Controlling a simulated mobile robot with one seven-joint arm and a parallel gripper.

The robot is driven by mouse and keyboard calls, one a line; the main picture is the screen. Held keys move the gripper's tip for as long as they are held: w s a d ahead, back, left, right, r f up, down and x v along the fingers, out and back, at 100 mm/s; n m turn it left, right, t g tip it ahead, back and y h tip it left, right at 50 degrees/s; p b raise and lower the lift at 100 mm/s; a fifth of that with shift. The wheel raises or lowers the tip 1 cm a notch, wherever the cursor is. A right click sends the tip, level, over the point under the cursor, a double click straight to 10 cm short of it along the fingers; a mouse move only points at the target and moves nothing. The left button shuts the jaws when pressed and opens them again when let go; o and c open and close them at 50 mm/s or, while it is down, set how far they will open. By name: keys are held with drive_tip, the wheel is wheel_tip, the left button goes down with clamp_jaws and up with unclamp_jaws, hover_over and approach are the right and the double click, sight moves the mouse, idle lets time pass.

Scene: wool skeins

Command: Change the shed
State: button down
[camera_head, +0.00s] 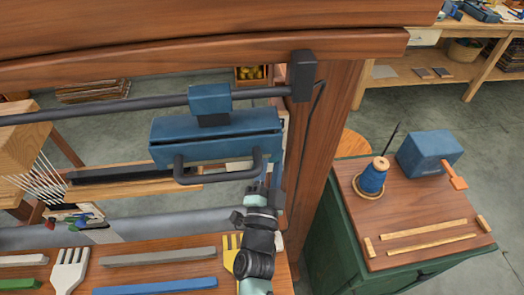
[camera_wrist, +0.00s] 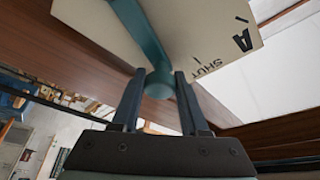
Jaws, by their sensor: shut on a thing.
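In the wrist view, my gripper (camera_wrist: 159,78) is shut on the round knob of a teal lever (camera_wrist: 143,30). The lever runs up across a cream plate (camera_wrist: 222,35) with tick marks, a letter A and lettering that seems to read SHUT, partly cut off. In the head view, the loom has a wooden frame (camera_head: 335,120) and pale warp threads (camera_head: 45,180) at the left. My arm reaches up to the loom's right post, and its end shows beside the blue handled box; the lever cannot be made out there.
A blue box with a dark handle (camera_head: 215,140) hangs from a dark rail (camera_head: 130,108), close to my arm. A green cabinet (camera_head: 325,215) at the right bears a blue thread cone (camera_head: 371,178) and a blue block (camera_head: 430,152). Combs and bars lie on the front board (camera_head: 140,246).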

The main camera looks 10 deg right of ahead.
drive_tip(key=shift+d+f+m+g+h+p, duration=0.2)
drive_tip(key=shift+d+m, duration=0.2)
drive_tip(key=shift+m, duration=0.15)
drive_tip(key=shift+d+f+m+g+h+p, duration=0.1)
drive_tip(key=shift+d+f+m+g+p, duration=0.1)
drive_tip(key=shift+d+m, duration=0.3)
drive_tip(key=shift+a, duration=0.1)
drive_tip(key=shift+c, duration=2.2)
unclamp_jaws()
drive_tip(key=shift+s, duration=0.1)
drive_tip(key=b+v, duration=0.1)
drive_tip(key=v, duration=1.2)
drive_tip(key=shift+b, duration=0.3)
drive_tip(key=shift+r, duration=0.15)
